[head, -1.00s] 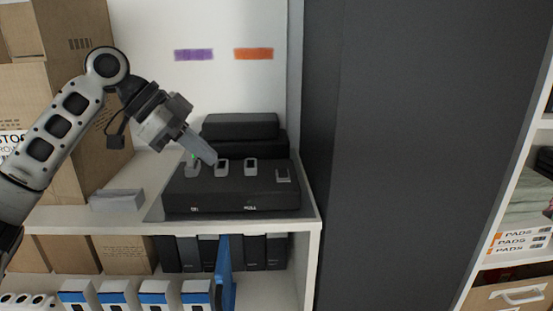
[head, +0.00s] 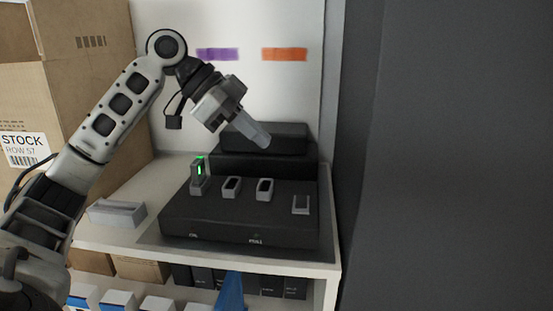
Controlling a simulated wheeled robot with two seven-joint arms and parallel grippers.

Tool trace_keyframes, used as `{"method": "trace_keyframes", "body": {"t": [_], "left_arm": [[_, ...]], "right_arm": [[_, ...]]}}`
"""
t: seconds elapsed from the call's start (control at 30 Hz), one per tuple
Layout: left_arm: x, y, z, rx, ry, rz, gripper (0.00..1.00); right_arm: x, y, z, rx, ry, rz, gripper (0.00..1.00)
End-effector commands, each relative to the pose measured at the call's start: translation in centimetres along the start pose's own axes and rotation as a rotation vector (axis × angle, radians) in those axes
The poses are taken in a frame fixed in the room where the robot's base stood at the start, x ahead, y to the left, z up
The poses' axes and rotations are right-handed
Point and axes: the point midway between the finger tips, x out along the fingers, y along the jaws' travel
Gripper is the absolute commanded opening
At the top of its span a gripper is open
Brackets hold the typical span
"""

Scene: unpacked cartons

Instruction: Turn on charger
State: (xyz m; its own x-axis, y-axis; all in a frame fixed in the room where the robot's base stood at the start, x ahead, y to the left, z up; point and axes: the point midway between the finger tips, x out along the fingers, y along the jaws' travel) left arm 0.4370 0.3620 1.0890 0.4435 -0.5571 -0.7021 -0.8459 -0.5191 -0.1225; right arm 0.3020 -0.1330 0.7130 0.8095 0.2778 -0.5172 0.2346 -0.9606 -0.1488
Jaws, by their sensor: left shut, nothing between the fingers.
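The charger (head: 220,215) is a wide black box on the white shelf top, with several grey sockets or switches in a row on its upper face. The leftmost grey piece (head: 199,177) stands taller and shows a lit green strip. The others, such as the dark-centred one (head: 231,187), show no light. My left gripper (head: 262,140) is shut and empty, above the back of the charger and in front of the stacked black cases. A gap shows between it and the grey pieces. My right gripper is not in view.
Black cases (head: 262,164) are stacked behind the charger. A grey block (head: 117,213) lies to its left on the shelf (head: 90,236). Large cardboard cartons (head: 90,95) stand at the left. A dark panel (head: 450,150) fills the right side.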

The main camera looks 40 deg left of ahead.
Motion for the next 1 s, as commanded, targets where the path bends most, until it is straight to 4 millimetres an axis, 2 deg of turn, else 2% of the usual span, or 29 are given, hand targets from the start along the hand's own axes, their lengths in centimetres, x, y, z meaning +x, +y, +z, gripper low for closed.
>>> {"method": "trace_keyframes", "body": {"t": [0.47,0.5,0.7,1.0], "left_arm": [[9.6,0.1,0.0,0.001,0.001,0.005,0.0],[10.1,0.1,0.9,-0.003,-0.002,0.003,0.0],[11.7,0.1,2.5,-0.002,-0.001,0.002,0.0],[12.0,0.0,2.9,0.0,0.001,0.0,0.0]], "right_arm": [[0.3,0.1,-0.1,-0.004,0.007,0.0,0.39],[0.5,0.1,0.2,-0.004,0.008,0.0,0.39],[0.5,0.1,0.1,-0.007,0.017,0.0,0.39],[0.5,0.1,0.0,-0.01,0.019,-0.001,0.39]]}}
